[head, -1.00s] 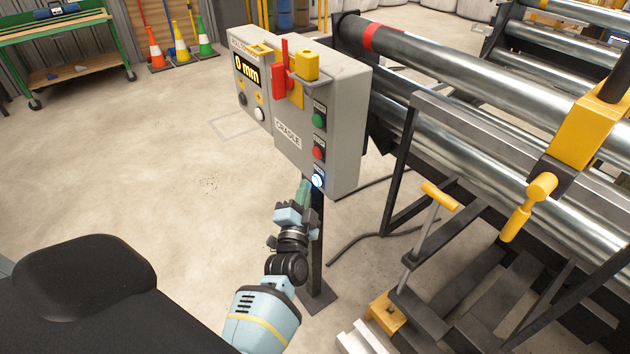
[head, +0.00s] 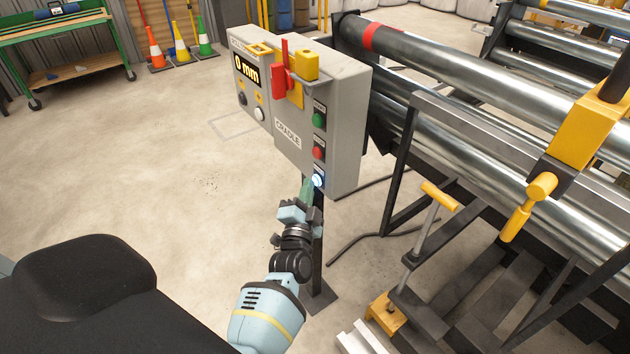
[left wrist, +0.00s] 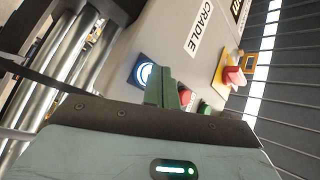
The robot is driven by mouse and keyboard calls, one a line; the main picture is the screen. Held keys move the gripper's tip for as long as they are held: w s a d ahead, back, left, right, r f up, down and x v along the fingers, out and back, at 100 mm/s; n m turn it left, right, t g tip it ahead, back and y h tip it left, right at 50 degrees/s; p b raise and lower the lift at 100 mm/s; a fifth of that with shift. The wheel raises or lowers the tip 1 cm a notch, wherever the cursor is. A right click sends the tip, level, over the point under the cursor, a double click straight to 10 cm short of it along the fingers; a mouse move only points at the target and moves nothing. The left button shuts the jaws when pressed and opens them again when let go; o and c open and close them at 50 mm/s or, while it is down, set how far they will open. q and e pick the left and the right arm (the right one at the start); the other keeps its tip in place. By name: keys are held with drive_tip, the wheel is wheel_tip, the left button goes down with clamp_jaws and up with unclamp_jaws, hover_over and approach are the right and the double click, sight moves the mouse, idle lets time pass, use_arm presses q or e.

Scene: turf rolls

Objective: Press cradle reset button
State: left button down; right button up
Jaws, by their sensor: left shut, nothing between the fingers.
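The grey CRADLE control box (head: 343,120) stands on a dark post. Its right-hand column has a green button (head: 319,119), a red button (head: 318,152) and, lowest, a lit blue-white button (head: 318,180). My left gripper (head: 306,188) is shut and empty, its green fingertips just left of and close to the lit button. In the left wrist view the lit button (left wrist: 146,74) shows beside the shut fingers (left wrist: 165,90), with the red button partly hidden behind them. I cannot tell whether the fingertips touch the box. My right gripper is not in view.
Steel rollers (head: 450,80) and a dark frame with yellow handles (head: 440,195) stand to the right of the box. A red lever (head: 279,80) and yellow parts stick out from the box's upper front. The floor to the left is clear.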

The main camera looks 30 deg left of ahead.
use_arm(q)
drive_tip(key=shift+w+d, duration=0.1)
drive_tip(key=shift+w, duration=0.1)
idle(0.5)
drive_tip(key=shift+s, duration=0.1)
drive_tip(key=shift+s+a+p, duration=0.3)
drive_tip(key=shift+s+p, duration=0.15)
drive_tip(key=shift+s, duration=0.2)
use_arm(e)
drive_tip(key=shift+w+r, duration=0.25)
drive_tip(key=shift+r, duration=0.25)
